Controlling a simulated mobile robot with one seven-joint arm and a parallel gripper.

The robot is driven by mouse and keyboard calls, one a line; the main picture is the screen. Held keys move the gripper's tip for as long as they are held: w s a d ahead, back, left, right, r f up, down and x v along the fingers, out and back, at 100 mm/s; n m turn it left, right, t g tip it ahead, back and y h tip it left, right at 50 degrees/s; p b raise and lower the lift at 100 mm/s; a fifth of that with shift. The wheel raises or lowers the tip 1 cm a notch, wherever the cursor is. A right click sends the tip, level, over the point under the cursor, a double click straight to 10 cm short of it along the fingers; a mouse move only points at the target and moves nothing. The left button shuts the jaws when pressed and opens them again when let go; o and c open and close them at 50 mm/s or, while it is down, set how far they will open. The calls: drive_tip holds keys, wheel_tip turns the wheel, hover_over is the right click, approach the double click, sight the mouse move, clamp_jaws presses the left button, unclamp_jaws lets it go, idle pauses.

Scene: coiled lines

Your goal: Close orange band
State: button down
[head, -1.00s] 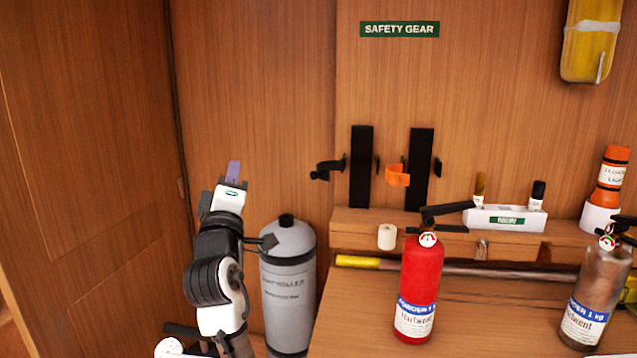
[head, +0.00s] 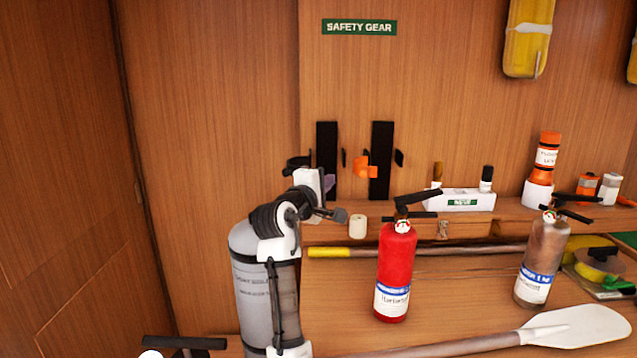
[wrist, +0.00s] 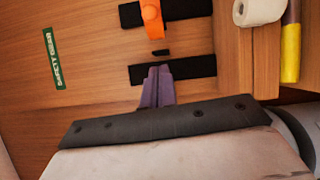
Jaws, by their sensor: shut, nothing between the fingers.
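The orange band (head: 365,167) is a curved strap on the right one of two black wall brackets (head: 381,161). It stands out from the wall and looks open. In the wrist view the orange band (wrist: 153,18) is at the top centre, beyond my fingers. My gripper (head: 329,182) is in front of the left black bracket (head: 327,140), left of and a little below the band. Its purple fingers are together in the wrist view (wrist: 158,72), shut and empty. They are apart from the band.
A red extinguisher (head: 396,270) and a dark-stained extinguisher (head: 541,262) stand on the bench. A small white roll (head: 357,227) sits on the ledge below the brackets.

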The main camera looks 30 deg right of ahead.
sight(359, 170)
drive_tip(key=d+p, duration=0.2)
drive_tip(key=d, duration=0.4)
drive_tip(key=shift+s+r, duration=0.2)
drive_tip(key=shift+s, duration=0.25)
drive_tip(key=s+d+p, duration=0.2)
drive_tip(key=s+d, duration=0.2)
idle(0.3)
